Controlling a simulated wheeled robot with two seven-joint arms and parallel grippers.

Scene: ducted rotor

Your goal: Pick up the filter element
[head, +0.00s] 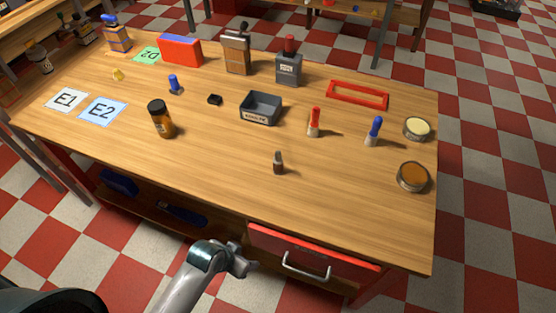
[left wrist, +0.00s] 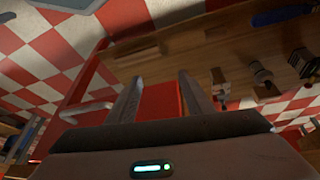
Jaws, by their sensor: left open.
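I cannot tell for certain which thing is the filter element. In the head view, a small dark upright piece (head: 278,162) stands near the table's front middle. A brown jar with a black lid (head: 160,118) stands to its left. Two round shallow tins, one cream-topped (head: 417,128) and one orange-brown (head: 412,177), are at the right edge. My left gripper (head: 240,263) is in front of the table, apart from all of these. In the left wrist view its two fingers (left wrist: 162,92) are spread, with nothing held between them. My right gripper is not in view.
The wooden table (head: 345,205) has a red drawer with a metal handle (head: 306,270) at its front. A grey bin (head: 261,108), red and blue upright pieces (head: 314,121), (head: 373,131) and a red frame (head: 358,95) stand behind. Cards E1 (head: 67,100) and E2 (head: 103,111) lie left. The front tabletop is mostly clear.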

